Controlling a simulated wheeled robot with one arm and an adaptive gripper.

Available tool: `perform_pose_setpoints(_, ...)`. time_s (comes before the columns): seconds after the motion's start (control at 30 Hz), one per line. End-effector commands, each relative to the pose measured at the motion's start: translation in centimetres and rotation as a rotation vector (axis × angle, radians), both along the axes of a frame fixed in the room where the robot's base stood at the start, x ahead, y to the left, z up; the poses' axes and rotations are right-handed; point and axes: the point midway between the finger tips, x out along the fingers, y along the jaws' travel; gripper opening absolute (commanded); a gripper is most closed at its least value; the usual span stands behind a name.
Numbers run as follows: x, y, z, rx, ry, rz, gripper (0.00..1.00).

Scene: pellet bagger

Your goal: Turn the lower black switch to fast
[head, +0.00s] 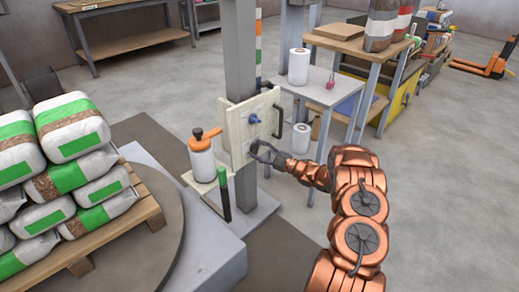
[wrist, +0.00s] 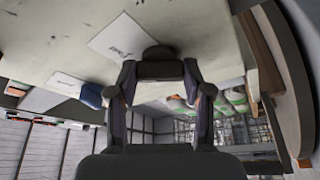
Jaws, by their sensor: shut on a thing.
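A cream control panel (head: 236,135) is fixed to a grey post, and its face fills the top of the wrist view (wrist: 60,40). A blue switch (head: 254,119) sits on the upper part of the panel; it also shows in the wrist view (wrist: 92,95). My gripper (head: 262,151) is at the lower part of the panel, its fingers covering the lower switch in the head view. In the wrist view the black switch (wrist: 158,54) sits between my fingertips (wrist: 160,72), which are shut on it. A white label (wrist: 122,38) lies beside it, its text too small to read surely.
An orange-topped white bottle (head: 202,158) stands on a small shelf left of the panel. A grey table (head: 322,88) with a white roll (head: 298,66) stands behind. A pallet (head: 145,205) of filled bags is at left. Floor is open at right.

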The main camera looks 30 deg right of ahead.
Motion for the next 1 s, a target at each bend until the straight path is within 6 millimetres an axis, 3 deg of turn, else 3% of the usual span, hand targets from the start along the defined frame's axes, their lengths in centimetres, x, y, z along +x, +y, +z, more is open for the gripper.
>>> perform_pose_setpoints(0.4,-0.01,0.04,-0.10,0.181,0.045,-0.002,0.15)
perform_pose_setpoints(0.97,0.01,0.07,-0.12,0.206,0.050,-0.001,0.15)
perform_pose_setpoints(1.0,0.01,0.08,-0.12,0.206,0.050,-0.001,0.54)
